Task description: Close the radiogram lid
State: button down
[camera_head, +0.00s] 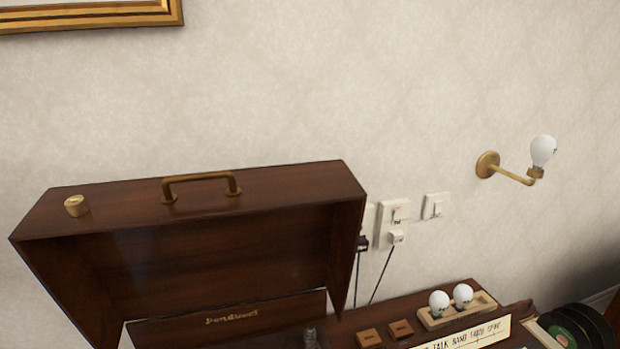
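The radiogram lid (250,245) is dark brown wood and stands raised and open at the lower left. Its hollow inner side faces me. A brass handle (200,186) and a small brass knob (77,206) sit on its upward-facing panel. A strip with gold lettering (231,315) shows inside, low down. The radiogram's body below the lid is mostly cut off by the bottom edge. My gripper is not in view.
Right of the lid, a wooden top (400,310) holds two white bulbs in a tray (485,303), small brown blocks (369,338) and a lettered card (470,336). Dark records (570,325) stand at the far right. Wall sockets (393,223) with cords and a brass lamp (510,173) are behind.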

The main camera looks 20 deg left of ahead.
aim_at(156, 246)
jog(key=u, duration=1.35)
